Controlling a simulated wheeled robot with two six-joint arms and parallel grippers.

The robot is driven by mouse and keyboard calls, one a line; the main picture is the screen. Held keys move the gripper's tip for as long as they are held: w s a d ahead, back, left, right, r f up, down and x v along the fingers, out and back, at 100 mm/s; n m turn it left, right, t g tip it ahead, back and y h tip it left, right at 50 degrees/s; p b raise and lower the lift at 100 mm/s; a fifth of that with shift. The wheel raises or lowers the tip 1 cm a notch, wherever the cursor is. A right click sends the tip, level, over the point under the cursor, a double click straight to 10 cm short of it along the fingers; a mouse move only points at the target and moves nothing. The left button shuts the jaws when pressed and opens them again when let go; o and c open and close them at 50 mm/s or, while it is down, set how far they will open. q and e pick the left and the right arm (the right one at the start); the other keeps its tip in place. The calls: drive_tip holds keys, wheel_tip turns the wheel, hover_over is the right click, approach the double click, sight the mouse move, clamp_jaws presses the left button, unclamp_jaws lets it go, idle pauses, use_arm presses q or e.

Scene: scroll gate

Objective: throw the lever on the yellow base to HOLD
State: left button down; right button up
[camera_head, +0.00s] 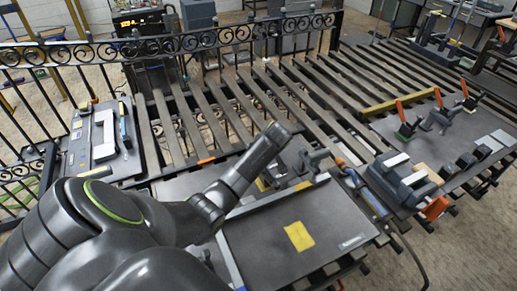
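A dark grey arm of mine comes in from the lower left. Its far end (276,135) is over the middle of the slatted bench, and I cannot make out gripper fingers on it. Small yellow parts (300,186) show beside and below this arm, partly hidden by it; I cannot tell whether they are the lever's yellow base. At the right, upright orange handles (402,110) stand near a long yellow bar (390,105). No HOLD marking is readable. My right gripper is not in view.
A dark panel with a yellow square (299,236) lies at the front. A grey block fixture (400,180) and a cable stand to its right. A tray with a white handle-shaped part (103,135) is at the left. A scrolled black railing (200,40) runs behind the slats.

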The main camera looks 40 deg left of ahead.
use_arm(q)
drive_tip(key=shift+r, duration=0.15)
idle(0.3)
drive_tip(key=c, duration=1.4)
unclamp_jaws()
drive_tip(key=shift+o, duration=0.2)
drive_tip(key=shift+d, duration=0.15)
drive_tip(key=v, duration=1.7)
drive_tip(key=shift+s+d, duration=0.2)
drive_tip(key=shift+s, duration=0.1)
drive_tip(key=shift+c, duration=0.5)
